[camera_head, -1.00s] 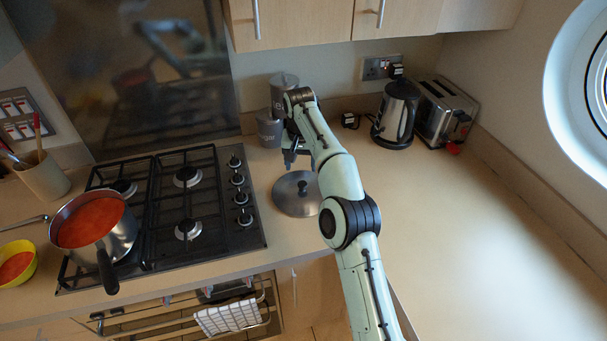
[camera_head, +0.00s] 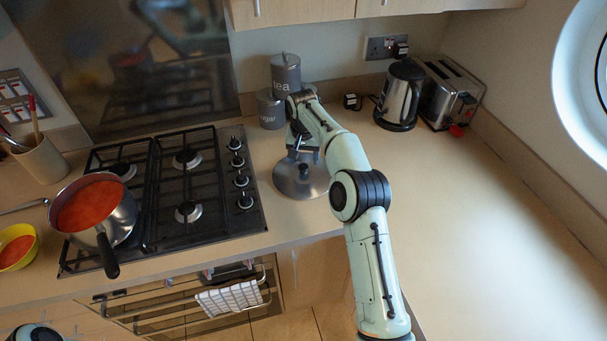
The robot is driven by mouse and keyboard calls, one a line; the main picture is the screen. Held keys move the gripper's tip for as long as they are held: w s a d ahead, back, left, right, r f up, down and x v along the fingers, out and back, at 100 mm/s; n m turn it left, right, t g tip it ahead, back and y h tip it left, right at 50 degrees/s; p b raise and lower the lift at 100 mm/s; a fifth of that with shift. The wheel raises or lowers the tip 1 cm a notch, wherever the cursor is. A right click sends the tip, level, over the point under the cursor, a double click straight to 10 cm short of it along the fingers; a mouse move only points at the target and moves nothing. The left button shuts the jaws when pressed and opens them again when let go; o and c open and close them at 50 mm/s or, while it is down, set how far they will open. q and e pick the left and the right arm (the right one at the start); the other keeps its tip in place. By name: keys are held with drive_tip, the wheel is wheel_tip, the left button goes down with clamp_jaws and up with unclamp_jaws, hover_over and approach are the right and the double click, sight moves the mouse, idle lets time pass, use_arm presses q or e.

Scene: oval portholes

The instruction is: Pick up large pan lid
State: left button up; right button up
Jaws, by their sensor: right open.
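The large pan lid (camera_head: 291,187) is a round grey metal lid with a dark knob in its middle. It lies flat on the wooden counter just right of the hob. My right gripper (camera_head: 304,157) points down over the lid, close to its knob, and is open and empty. My right arm hides part of the lid's right side. I cannot tell whether the fingers touch the knob. Only a small part of my left arm shows at the bottom left edge; its gripper is out of view.
The gas hob (camera_head: 213,222) holds a saucepan of red sauce (camera_head: 125,215). Grey canisters (camera_head: 270,112) stand behind the lid, with a kettle (camera_head: 399,95) and toaster (camera_head: 449,92) at the back right. A yellow bowl (camera_head: 33,252) is at far left. The right counter (camera_head: 470,230) is clear.

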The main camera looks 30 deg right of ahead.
sight(304, 166)
drive_tip(key=f, duration=0.4)
drive_tip(key=shift+w+d, duration=0.1)
drive_tip(key=shift+w, duration=0.15)
drive_tip(key=shift+r, duration=0.1)
clamp_jaws()
drive_tip(key=shift+r, duration=0.1)
